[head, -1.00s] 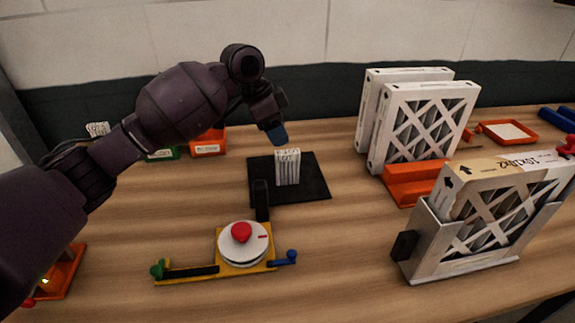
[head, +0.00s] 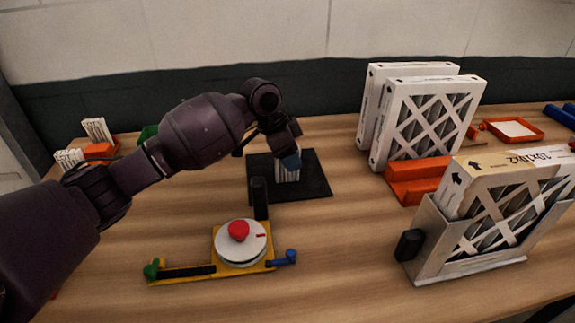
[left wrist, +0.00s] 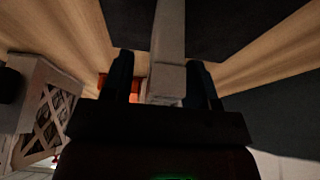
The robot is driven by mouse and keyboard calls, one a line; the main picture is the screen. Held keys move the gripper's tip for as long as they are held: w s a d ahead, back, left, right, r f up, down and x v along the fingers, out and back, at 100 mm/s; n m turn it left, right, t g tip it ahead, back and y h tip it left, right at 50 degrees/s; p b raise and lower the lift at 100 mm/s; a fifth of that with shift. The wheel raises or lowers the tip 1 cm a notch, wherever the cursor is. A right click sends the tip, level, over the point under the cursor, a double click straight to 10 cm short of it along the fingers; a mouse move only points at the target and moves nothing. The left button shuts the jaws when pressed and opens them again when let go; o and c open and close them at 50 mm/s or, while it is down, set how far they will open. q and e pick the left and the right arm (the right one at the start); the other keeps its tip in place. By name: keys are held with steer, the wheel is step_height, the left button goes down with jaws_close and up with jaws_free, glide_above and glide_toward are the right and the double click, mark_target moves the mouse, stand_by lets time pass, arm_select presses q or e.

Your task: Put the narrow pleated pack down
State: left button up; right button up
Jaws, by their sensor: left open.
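The narrow pleated pack (head: 288,176) stands upright on a black mat (head: 317,183) in the middle of the table. My left gripper (head: 288,160) is down over its top and hides its upper part. In the left wrist view the pack (left wrist: 168,45) shows as a pale bar between the two dark fingers of my left gripper (left wrist: 161,78), which are open around it. The black mat (left wrist: 210,30) shows on both sides of it there. My right gripper is not in view.
A yellow fixture with a white dial (head: 240,243) and a black post (head: 259,198) stand in front of the mat. White-framed filters (head: 428,120) stand in an orange rack (head: 415,180) at right. A grey holder (head: 465,258) with a boxed filter is nearer. Other white packs (head: 97,130) stand far left.

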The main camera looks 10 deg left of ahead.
arm_select(q)
jaws_close()
steer(key=shift+r, duration=0.15)
